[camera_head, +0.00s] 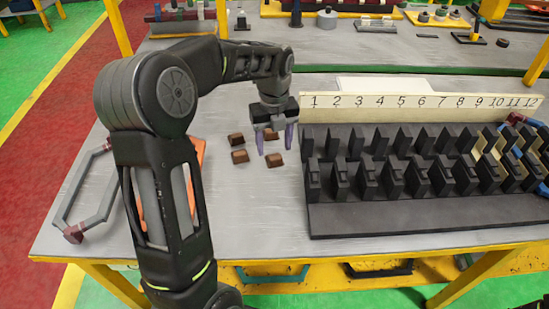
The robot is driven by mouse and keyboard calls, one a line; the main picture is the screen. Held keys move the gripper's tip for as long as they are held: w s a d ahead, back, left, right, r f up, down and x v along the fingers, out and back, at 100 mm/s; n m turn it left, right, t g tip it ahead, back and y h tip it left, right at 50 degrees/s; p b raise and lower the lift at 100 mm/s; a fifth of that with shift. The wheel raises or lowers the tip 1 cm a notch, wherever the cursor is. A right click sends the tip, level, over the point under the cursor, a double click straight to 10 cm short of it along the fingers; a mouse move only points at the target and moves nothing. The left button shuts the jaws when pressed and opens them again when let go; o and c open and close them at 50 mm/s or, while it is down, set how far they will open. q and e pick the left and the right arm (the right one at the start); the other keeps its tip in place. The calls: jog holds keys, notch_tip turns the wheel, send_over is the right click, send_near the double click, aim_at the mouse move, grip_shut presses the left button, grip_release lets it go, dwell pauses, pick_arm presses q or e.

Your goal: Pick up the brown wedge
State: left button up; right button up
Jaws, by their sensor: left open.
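Several small brown wedges lie in a loose cluster on the grey bench top. One brown wedge (236,139) is at the upper left of the cluster and another brown wedge (240,157) is below it. A third brown wedge (274,160) lies at the lower right, close to the fingertips. One more brown wedge (271,134) shows partly behind the fingers. My left gripper (275,150) points down over the right side of the cluster. My right gripper is out of view.
A black slotted stator rack (400,215) with a numbered strip (385,101) fills the right side. An orange item (197,160) lies partly behind my left arm. A grey hexagonal frame (75,200) lies at left. A shelf of parts runs along the back.

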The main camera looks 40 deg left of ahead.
aim_at(274, 155)
pick_arm(q)
jog(key=shift+w+f, duration=0.1)
jog(key=shift+f, duration=1.85)
jog(key=shift+c, duration=0.2)
jog(key=c, duration=1.2)
